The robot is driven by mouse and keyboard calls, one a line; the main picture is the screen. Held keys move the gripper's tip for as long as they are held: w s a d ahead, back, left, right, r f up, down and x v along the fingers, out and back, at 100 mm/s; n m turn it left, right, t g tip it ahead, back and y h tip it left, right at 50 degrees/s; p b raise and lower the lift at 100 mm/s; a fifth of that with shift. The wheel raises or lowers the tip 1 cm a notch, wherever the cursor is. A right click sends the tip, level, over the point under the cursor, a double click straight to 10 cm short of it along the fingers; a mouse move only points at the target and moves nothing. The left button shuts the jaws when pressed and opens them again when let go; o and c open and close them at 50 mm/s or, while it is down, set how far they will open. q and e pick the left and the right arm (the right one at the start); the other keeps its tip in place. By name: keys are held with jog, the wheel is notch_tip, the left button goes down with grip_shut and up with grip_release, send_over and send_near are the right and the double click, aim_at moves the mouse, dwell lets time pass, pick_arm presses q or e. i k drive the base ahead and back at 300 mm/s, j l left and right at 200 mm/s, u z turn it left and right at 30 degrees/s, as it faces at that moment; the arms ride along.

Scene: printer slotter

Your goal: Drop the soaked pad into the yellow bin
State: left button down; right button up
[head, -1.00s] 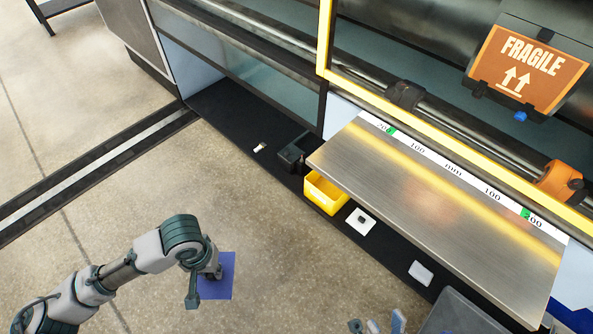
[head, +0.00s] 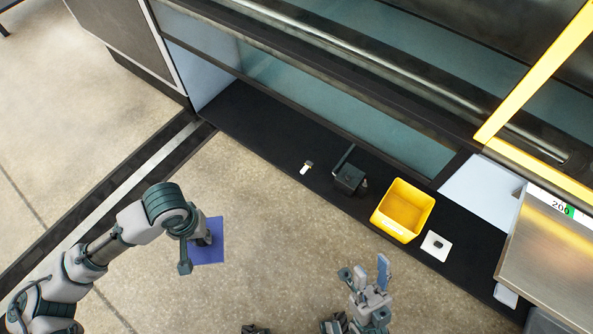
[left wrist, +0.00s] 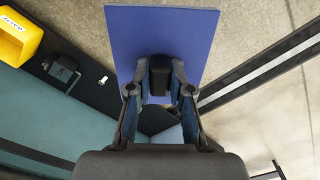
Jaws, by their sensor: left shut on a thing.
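The soaked pad (head: 209,247) is a flat blue-purple square. My left gripper (head: 203,238) is shut on it and holds it at the left of the head view, over the bare floor. In the left wrist view the pad (left wrist: 160,30) spreads beyond the fingers, which close on a black block (left wrist: 160,75) at its middle. The yellow bin (head: 403,210) is an open box on the black ledge, right of the pad and apart from it. It also shows at the upper left of the left wrist view (left wrist: 17,35). My right gripper (head: 372,275) is open and empty at the bottom of the head view.
A black device (head: 348,178) and a small white item (head: 306,168) lie on the black ledge (head: 265,130) left of the bin. A white plate with a dark centre (head: 436,245) lies right of it. A metal table (head: 550,255) stands at the far right.

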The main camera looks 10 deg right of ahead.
aim_at(393, 216)
jog(key=i+j+z, duration=0.1)
jog(key=z, duration=0.3)
jog(key=j+z, duration=0.15)
jog(key=z, duration=0.2)
jog(key=i+j+z, duration=0.1)
jog(key=z, duration=0.3)
jog(key=j+z, duration=0.4)
jog(key=l+z, duration=0.1)
jog(key=z, duration=0.85)
jog(key=i, duration=0.5)
